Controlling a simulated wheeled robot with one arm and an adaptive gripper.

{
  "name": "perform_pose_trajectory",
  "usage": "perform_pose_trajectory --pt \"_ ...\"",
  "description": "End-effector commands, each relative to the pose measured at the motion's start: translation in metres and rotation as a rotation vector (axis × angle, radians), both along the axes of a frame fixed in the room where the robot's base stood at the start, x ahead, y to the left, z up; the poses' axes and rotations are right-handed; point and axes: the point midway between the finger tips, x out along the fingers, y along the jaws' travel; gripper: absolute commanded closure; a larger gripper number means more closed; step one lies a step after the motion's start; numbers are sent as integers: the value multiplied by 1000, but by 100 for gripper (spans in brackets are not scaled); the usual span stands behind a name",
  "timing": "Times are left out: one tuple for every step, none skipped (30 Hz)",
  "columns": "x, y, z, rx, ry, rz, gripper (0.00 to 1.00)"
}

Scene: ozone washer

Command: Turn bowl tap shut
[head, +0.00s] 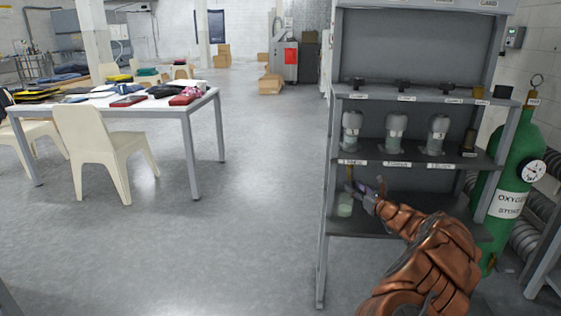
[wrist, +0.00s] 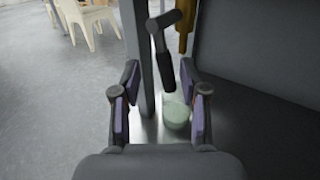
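The bowl tap shows in the wrist view as a black lever (wrist: 163,55) hanging downward, with a brass-coloured piece (wrist: 184,28) beside it on the right. In the head view a small brass piece (head: 349,182) shows under the middle shelf. A pale green glass bowl (wrist: 176,112) stands below the lever; it also shows in the head view (head: 344,205). My gripper (wrist: 160,110) is open, with purple-padded fingers spread to either side. The lever's lower end appears between the fingers in the picture; I see no contact. My gripper also shows in the head view (head: 366,190).
The grey rack's upright post (wrist: 138,50) is close to my left finger. Several glass jars (head: 396,132) stand on the shelf above. A green oxygen cylinder (head: 512,165) stands right of the rack. The floor (head: 255,235) left of the rack is clear.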

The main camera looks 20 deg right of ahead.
Motion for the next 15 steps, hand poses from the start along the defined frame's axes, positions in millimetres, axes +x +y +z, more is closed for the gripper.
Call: perform_pose_trajectory --pt "-7 -2 2 3 -1 -2 56" --pt "-10 -3 2 2 -2 -2 56" --pt "-16 -4 2 2 -2 -3 56" --pt "-20 -4 2 0 -1 -1 56" --pt "-24 -5 2 1 -2 -1 56" --pt "-30 -6 2 2 -2 -1 56" --pt "-35 -6 2 4 -2 0 56" --pt "-40 -7 3 4 -3 0 56" --pt "-46 -8 3 3 -3 1 56" --pt "-50 -8 3 3 -4 1 56" --pt "-55 -9 4 2 -4 2 56" --pt "-52 -2 7 -7 -6 16 56" --pt "-50 3 10 -13 -7 26 56" --pt "-49 7 13 -19 -9 35 56" --pt "-48 12 16 -25 -11 47 56"
